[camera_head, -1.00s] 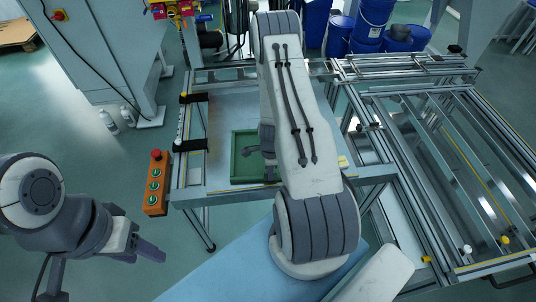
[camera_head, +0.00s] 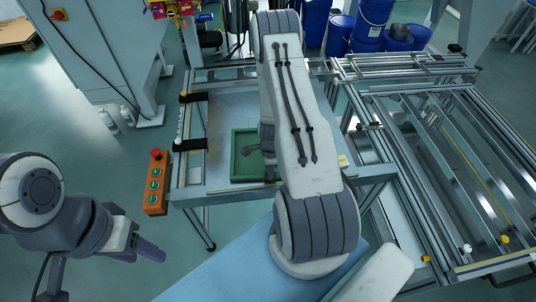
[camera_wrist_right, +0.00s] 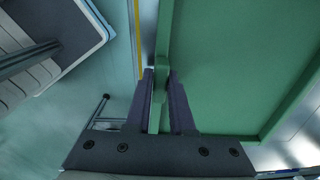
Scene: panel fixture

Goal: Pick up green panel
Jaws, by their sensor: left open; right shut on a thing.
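The green panel (camera_head: 236,160) is a flat rectangle with a raised rim, near the front of the metal-framed table. My right arm covers its right part in the head view. In the right wrist view the panel (camera_wrist_right: 240,65) fills the upper right. My right gripper (camera_wrist_right: 162,85) is shut on the panel's edge, one dark finger on each side of the rim. I cannot tell whether the panel is clear of the table. My left gripper (camera_head: 146,250) is open and empty at the lower left.
An orange button box (camera_head: 155,184) stands at the table's left front corner. Black clamps (camera_head: 190,144) line the table's left side. A metal rail frame (camera_head: 440,150) stands to the right. Blue drums (camera_head: 370,25) are behind.

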